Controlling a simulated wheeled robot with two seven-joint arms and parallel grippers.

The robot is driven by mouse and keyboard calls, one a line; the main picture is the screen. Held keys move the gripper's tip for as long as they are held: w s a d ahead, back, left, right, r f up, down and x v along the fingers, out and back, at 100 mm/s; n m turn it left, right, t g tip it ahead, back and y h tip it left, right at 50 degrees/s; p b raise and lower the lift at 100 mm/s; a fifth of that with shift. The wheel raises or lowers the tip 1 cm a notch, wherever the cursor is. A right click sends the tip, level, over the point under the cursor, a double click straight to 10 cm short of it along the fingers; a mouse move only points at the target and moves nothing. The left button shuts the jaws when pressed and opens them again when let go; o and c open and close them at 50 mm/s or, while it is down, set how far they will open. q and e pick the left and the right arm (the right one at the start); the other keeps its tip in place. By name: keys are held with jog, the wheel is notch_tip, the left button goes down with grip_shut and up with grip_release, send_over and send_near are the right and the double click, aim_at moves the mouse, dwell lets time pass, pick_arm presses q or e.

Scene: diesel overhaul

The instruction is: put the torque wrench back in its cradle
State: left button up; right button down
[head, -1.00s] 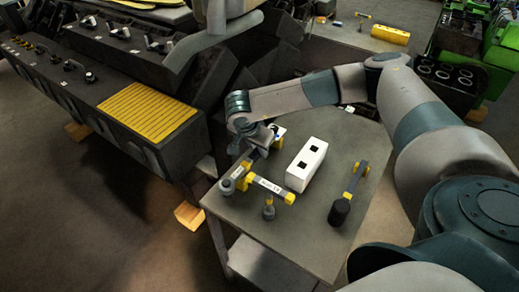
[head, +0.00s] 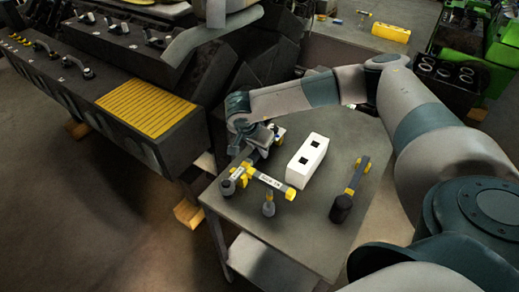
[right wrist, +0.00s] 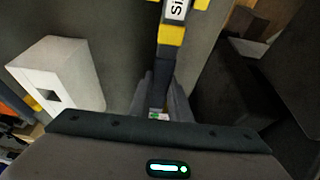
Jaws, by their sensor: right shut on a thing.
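My right gripper (head: 256,150) is over the left part of the grey table, seen partly from behind. It is shut on a grey-handled tool with yellow bands and a white label (head: 237,173), which looks like the torque wrench. The tool runs from the fingers toward the table's front left, with a dark round end (head: 227,187). In the right wrist view its grey handle (right wrist: 168,72) lies between the fingers (right wrist: 163,100). A second labelled bar with yellow ends (head: 268,182) lies close beside it. I cannot tell which thing is the cradle. My left gripper is not in view.
A white block with dark square holes (head: 307,160) stands right of the gripper. A small upright grey part (head: 268,207) stands near the front. The table's front right (head: 310,235) is clear.

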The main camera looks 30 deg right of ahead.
jog(key=c, duration=1.7)
grip_release()
jog(key=shift+r, duration=0.1)
jog(key=shift+o, duration=0.7)
